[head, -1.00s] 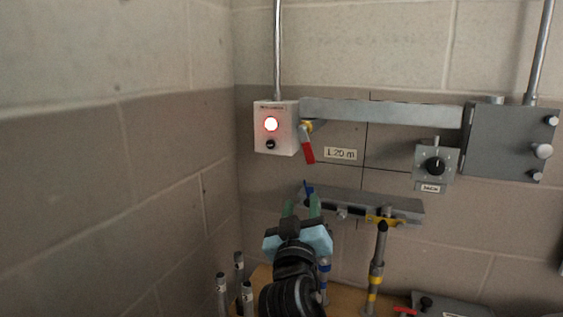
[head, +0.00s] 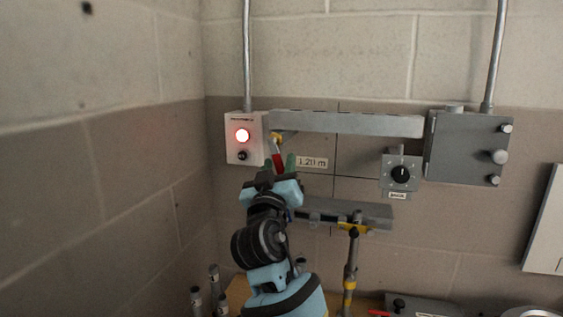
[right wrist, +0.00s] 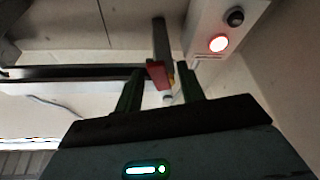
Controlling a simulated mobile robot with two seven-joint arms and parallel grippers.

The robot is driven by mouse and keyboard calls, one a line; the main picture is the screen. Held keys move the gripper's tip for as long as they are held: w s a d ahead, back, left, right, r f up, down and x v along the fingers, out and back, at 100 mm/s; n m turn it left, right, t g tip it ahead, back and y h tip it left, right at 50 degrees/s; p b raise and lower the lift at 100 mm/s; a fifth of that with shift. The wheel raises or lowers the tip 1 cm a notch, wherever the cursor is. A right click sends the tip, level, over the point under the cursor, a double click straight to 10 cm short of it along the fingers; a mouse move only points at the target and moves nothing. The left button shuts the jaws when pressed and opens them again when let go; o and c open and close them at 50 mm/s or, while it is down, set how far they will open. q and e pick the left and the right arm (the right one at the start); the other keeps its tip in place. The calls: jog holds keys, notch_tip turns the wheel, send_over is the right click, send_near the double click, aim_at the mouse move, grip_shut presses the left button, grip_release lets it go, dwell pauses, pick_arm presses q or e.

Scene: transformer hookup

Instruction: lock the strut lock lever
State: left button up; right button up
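A red-handled lever (head: 278,160) on a yellow pivot (head: 277,138) hangs down, slightly tilted, at the left end of the upper grey rail (head: 345,123). No label shows which lever is the strut lock lever. My right gripper (head: 280,164) is in front of the red handle, its green fingers apart. In the right wrist view the red handle (right wrist: 158,74) shows between the open fingertips (right wrist: 160,80); I cannot tell whether they touch it. A yellow part (head: 354,229) sits on the lower bracket above a banded vertical pole (head: 350,265). My left gripper is not in view.
A white box (head: 243,152) with a lit red lamp (head: 242,135) is just left of the lever; it also shows in the wrist view (right wrist: 205,18). A dial box (head: 401,174) and grey cabinet (head: 468,148) are to the right. The lower bracket (head: 375,215) is below.

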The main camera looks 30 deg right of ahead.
jog(key=shift+w+d+r, duration=0.2)
jog(key=shift+w+d, duration=0.15)
jog(key=shift+w, duration=0.05)
grip_shut()
